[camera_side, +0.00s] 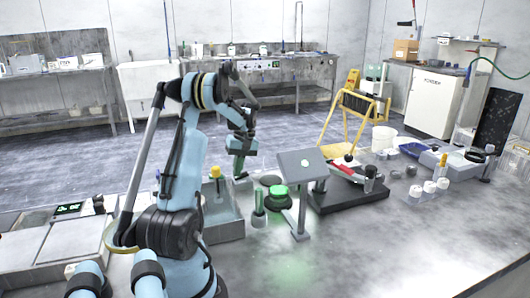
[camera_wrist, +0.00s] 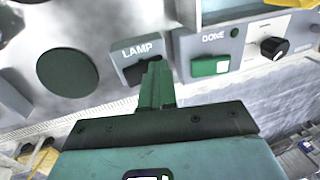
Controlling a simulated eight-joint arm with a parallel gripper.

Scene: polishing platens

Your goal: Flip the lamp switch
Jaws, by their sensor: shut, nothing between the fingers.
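In the wrist view a grey panel labelled LAMP (camera_wrist: 142,50) carries a dark switch (camera_wrist: 134,74), partly hidden by my fingers. My gripper (camera_wrist: 156,68) is shut and empty, with its green fingertips over the right part of this switch. I cannot tell whether the tips touch it or which way it is set. In the side view my gripper (camera_side: 239,174) points down at the far side of the bench, and the switch cannot be made out there.
Right of the lamp panel, a DONE panel holds a green button (camera_wrist: 210,66), with a black knob (camera_wrist: 274,47) beyond. A dark round disc (camera_wrist: 67,72) lies left. In the side view a tilted grey plate on a post (camera_side: 302,164) and a grey tray (camera_side: 222,228) stand near my gripper.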

